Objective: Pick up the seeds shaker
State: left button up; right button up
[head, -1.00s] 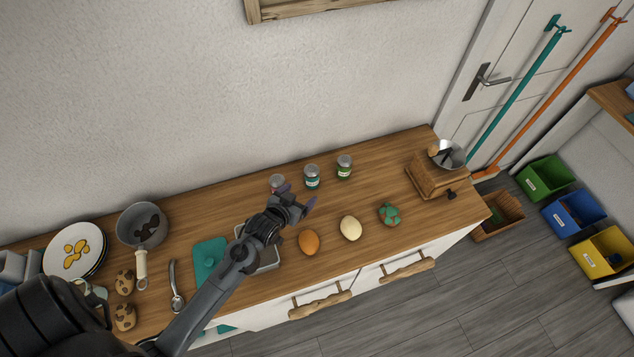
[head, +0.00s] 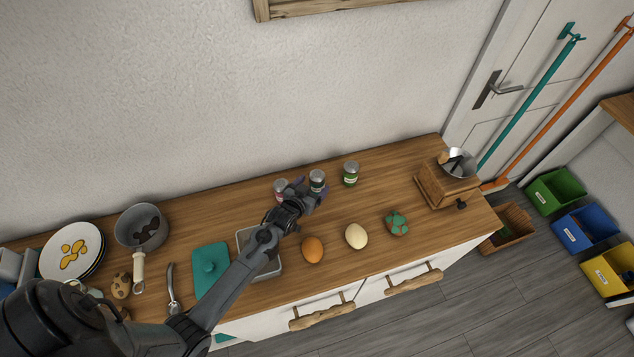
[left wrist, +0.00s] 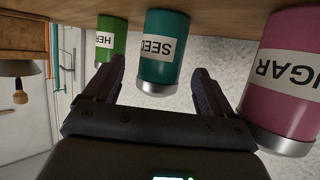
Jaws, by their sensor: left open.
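The seeds shaker (left wrist: 163,50) is a teal cylinder with a silver cap and a white label in the left wrist view. In the head view the seeds shaker (head: 317,177) stands on the wooden counter, partly covered by my gripper. My left gripper (left wrist: 158,78) is open. Its fingers lie on either side of the shaker in the wrist picture, with gaps to it, and it is not gripped. In the head view my left gripper (head: 308,194) is just in front of the shaker. My right gripper is not in view.
The pink sugar shaker (head: 280,187) stands close on the left and the green herb shaker (head: 351,174) on the right. An orange egg (head: 312,250), a cream egg (head: 356,236) and a green-patched egg (head: 396,223) lie in front.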

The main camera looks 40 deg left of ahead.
aim_at(313, 184)
pick_arm(q)
jog(key=shift+x, duration=1.95)
jog(key=shift+r, duration=0.1)
jog(key=c, duration=1.1)
